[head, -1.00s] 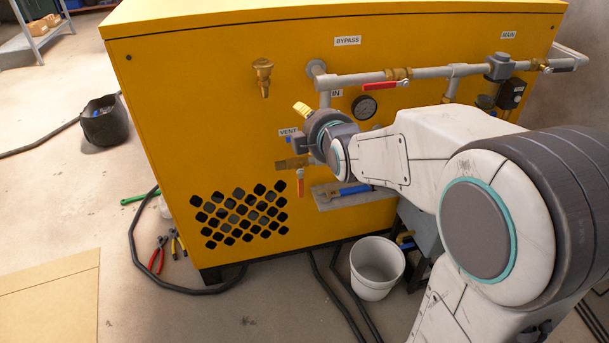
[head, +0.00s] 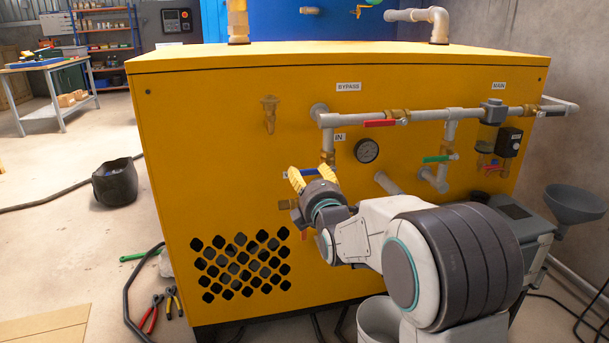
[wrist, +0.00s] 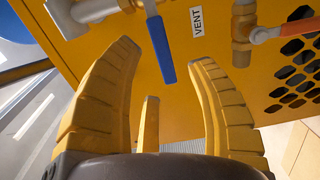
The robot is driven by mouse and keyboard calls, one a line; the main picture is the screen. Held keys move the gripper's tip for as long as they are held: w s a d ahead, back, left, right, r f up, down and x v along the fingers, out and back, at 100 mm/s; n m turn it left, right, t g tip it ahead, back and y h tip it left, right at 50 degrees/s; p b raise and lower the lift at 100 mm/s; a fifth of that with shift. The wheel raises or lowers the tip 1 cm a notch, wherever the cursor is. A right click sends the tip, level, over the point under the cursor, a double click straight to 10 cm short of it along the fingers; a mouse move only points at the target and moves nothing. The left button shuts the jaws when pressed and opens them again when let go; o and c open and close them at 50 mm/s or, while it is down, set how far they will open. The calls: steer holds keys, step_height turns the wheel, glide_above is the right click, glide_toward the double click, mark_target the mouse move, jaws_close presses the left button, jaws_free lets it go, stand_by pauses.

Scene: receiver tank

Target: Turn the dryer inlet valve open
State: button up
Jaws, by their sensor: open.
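The dryer inlet valve is a brass valve (head: 327,158) on the grey pipe below the IN label (head: 340,137). Its blue lever (wrist: 163,50) shows in the wrist view, slanting down from the pipe at the top towards the space between my fingers. My gripper (head: 311,176) has yellow ribbed fingers. It is open and empty in front of the yellow panel. In the head view the fingers partly hide the blue lever. In the wrist view my gripper (wrist: 165,55) has a finger on each side of the lever's line; I cannot tell whether either touches it.
A VENT label (wrist: 196,22) and a brass vent valve with an orange-red lever (wrist: 280,33) are close on the right in the wrist view. A red bypass lever (head: 380,123), a gauge (head: 367,150) and a green lever (head: 437,159) are to the right. A white bucket (head: 378,320) stands below.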

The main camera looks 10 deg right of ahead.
mark_target(305, 171)
steer(key=shift+w+b, duration=0.35)
steer(key=shift+w, duration=2)
steer(key=shift+c, duration=0.5)
jaws_close()
